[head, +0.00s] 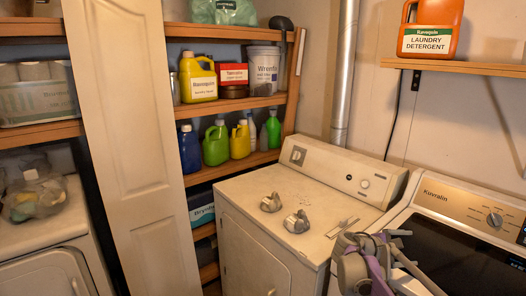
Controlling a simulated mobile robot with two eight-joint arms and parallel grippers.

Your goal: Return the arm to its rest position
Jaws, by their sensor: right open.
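My right gripper (376,248) is at the lower right, grey and purple, in front of the gap between the two white machines. It is open, and I see nothing held in it. Its lower part is cut off by the bottom edge of the picture. My left gripper is not in view. Two small grey metallic objects lie apart on top of the middle white machine (245,195): one farther back (271,202) and one nearer (297,222). My right gripper is to their right and does not touch them.
A dark-topped machine (465,255) stands at right, under a shelf (460,67) with an orange detergent jug (430,28). Wooden shelves (235,103) with several bottles and tubs stand behind. A tall white door (140,150) stands at left. The middle machine's top is mostly clear.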

